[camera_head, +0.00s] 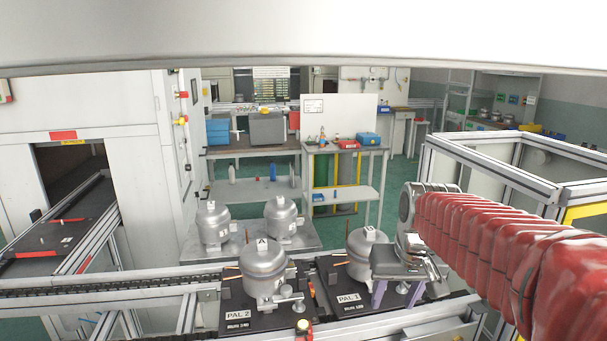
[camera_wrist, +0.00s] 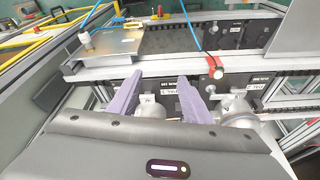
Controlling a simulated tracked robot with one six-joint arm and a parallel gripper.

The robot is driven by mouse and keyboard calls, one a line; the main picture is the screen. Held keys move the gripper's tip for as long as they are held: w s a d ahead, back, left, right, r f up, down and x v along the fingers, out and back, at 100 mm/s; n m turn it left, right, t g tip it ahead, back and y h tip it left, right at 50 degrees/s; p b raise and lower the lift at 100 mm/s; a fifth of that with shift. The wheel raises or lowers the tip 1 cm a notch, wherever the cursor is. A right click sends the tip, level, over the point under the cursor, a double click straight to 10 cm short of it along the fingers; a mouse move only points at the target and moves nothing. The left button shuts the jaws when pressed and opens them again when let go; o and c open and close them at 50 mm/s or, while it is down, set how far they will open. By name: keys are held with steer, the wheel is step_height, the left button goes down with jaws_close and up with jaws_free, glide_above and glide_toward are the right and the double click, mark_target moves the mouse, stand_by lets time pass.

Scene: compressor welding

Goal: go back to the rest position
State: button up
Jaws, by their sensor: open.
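My gripper (camera_head: 397,290) is at the right of the head view, at the end of my red-sleeved arm, with its two purple fingers pointing down and apart. It is beside the compressor (camera_head: 361,250) on the pallet marked PAL 1 (camera_head: 347,299) and overlaps its right side in the picture. The wrist view shows the open fingers (camera_wrist: 160,78) with no object clamped between them. A silver compressor (camera_wrist: 151,110) shows low between them, partly hidden by the gripper body. Whether a finger touches it, I cannot tell.
Another compressor (camera_head: 263,262) stands on the pallet marked PAL 2 (camera_head: 238,316). Two more compressors (camera_head: 213,224) (camera_head: 281,217) stand on a metal plate (camera_head: 310,240) behind. A framed enclosure (camera_head: 500,170) is at the right. A white machine cabinet (camera_head: 135,150) is at the left.

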steer(key=s+a+f+t, duration=0.1)
steer(key=s, duration=0.8)
steer(key=s+a+f+t, duration=0.1)
steer(key=s, duration=0.9)
steer(key=shift+a+f, duration=0.15)
steer(key=shift+f, duration=0.2)
steer(key=shift+c, duration=0.2)
